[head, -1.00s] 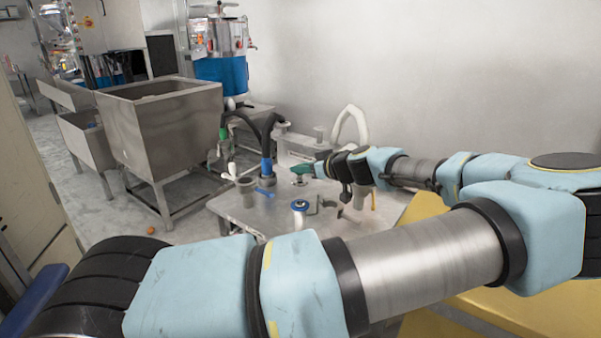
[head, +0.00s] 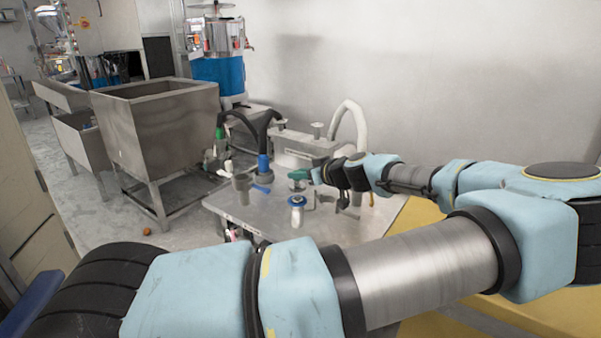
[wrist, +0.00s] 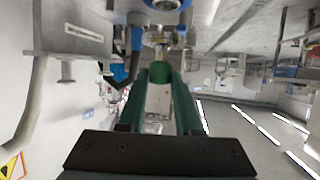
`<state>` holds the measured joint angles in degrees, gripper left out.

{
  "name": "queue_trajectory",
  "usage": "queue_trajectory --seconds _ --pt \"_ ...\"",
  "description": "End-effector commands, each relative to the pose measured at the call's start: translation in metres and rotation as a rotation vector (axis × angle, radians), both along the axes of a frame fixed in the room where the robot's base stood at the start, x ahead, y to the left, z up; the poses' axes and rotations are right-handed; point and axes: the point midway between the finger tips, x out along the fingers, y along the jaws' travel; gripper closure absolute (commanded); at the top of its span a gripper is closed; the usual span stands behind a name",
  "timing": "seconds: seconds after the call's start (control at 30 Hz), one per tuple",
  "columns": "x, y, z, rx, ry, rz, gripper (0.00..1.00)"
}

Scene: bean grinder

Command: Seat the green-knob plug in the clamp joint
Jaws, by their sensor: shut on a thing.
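My gripper (head: 307,175) is above the metal table at the far end of my arm. Its green fingers are closed in on the green knob (wrist: 160,73), which also shows as a green patch in the head view (head: 298,174). A metal part (wrist: 160,42) shows just beyond the fingertips in the wrist view, below the knob in the room. Whether it is the plug's stem or part of the clamp joint I cannot tell. A blue-topped metal fitting (head: 297,202) stands in front of the gripper on the table, and its blue top shows in the wrist view (wrist: 162,5).
A metal cup-like fitting (head: 243,187) with a blue lever (head: 262,188) stands left on the table (head: 260,217). Black hoses with a blue collar (head: 263,164) rise behind. A metal box (head: 300,146) and white hose (head: 349,108) are at the back. The table's front left is clear.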

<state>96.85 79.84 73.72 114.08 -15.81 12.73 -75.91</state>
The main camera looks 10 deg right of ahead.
Motion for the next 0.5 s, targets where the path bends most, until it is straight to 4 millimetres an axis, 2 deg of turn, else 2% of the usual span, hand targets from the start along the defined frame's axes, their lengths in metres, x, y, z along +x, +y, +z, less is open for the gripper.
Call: queue_trajectory --seconds 0.03,0.2,0.5 --pt "0.0 0.0 -0.009 0.0 0.0 0.0 1.0" --pt "0.0 0.0 -0.02 0.0 -0.001 0.0 1.0" --pt "0.0 0.0 -0.022 0.0 0.0 0.0 1.0"
